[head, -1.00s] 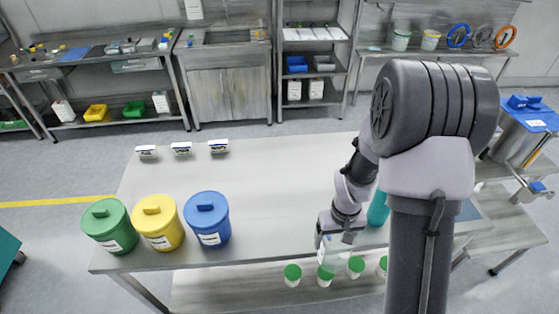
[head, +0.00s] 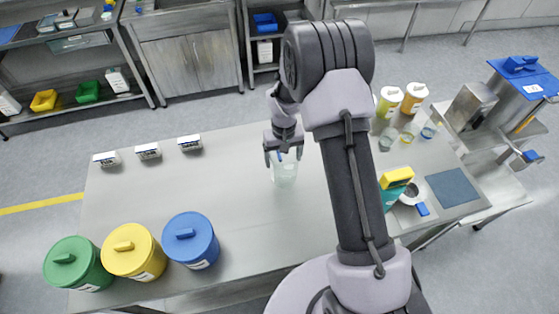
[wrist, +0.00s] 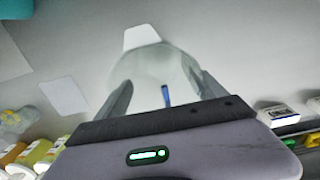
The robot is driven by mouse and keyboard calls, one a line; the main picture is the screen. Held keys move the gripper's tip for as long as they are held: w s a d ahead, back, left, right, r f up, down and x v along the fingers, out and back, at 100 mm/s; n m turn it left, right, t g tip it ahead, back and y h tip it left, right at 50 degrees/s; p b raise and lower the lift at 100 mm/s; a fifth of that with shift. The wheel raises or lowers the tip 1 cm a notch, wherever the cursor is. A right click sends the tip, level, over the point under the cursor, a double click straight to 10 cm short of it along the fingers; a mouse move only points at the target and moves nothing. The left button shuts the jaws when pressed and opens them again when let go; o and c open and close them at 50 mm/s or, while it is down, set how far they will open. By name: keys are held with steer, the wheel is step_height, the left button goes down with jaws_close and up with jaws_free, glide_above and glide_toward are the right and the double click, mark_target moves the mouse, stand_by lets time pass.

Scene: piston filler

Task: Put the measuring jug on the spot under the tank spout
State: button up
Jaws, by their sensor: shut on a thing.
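The clear measuring jug (head: 286,174) is in my gripper (head: 283,155), over the middle of the steel table in the head view. In the wrist view my gripper (wrist: 163,85) has its two fingers on either side of the jug (wrist: 150,62), shut on it. A small blue mark shows between the fingers. I cannot tell whether the jug's base touches the table. The steel tank (head: 522,85) with a blue lid stands at the far right, well away from the jug. A blue-handled tap (head: 528,156) is low on its front. The spot under it is not clearly visible.
Green (head: 76,264), yellow (head: 134,250) and blue (head: 190,240) lidded tubs stand front left. Small labelled boxes (head: 148,151) line the left back. Bottles (head: 390,98), small cups (head: 408,133), a yellow-topped item (head: 397,178) and a dark mat (head: 452,187) occupy the right. Table middle-left is clear.

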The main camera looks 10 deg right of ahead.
mark_target(280, 161)
steer(key=shift+w+a+f, duration=0.1)
steer(key=shift+w+a, duration=0.2)
steer(key=shift+w, duration=0.35)
steer(key=shift+w+a+f, duration=0.1)
steer(key=shift+w+f, duration=0.05)
steer(key=shift+f, duration=0.15)
step_height(280, 161, down, 3)
steer(key=shift+w, duration=0.1)
